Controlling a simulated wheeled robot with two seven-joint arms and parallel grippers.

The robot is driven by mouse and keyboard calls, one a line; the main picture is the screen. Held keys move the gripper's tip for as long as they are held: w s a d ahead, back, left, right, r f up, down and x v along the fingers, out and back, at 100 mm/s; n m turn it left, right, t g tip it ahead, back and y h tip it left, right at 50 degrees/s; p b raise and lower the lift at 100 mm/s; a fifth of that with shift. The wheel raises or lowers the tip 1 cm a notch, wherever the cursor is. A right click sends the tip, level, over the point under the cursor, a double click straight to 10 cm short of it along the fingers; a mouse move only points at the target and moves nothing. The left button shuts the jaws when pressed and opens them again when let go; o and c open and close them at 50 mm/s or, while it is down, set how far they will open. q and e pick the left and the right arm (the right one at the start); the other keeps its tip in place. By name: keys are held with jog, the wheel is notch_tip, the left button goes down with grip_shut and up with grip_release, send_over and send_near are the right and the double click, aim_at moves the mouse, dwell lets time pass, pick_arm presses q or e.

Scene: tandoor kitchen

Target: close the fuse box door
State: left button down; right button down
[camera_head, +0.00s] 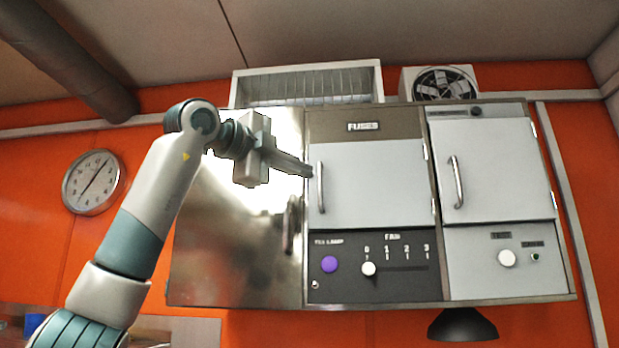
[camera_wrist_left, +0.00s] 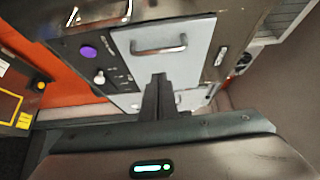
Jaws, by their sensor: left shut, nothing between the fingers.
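The fuse box door (camera_head: 380,182) is a pale grey panel under a FUSES label, with a bar handle (camera_head: 320,188) on its left and hinges on its right. It looks flush or nearly flush with the cabinet; a small gap cannot be ruled out. My left gripper (camera_head: 309,172) is shut and empty, its fingertips close to the door's left edge by the handle; contact cannot be told. In the left wrist view the shut fingers (camera_wrist_left: 158,82) point towards a pale door (camera_wrist_left: 192,45) with a bar handle (camera_wrist_left: 158,49). My right gripper is not in view.
A second pale door (camera_head: 495,172) with a handle is to the right. A shiny steel panel (camera_head: 230,250) is to the left. Below the fuse door are a purple knob (camera_head: 330,264) and a fan slider (camera_head: 369,268). A dark lamp (camera_head: 462,325) hangs beneath the cabinet.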

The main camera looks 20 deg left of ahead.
pick_arm(q)
jog(key=b+v, duration=0.2)
jog(key=v, duration=0.4)
jog(key=shift+s+b, duration=0.35)
jog(key=shift+s, duration=0.05)
jog(key=shift+d, duration=0.15)
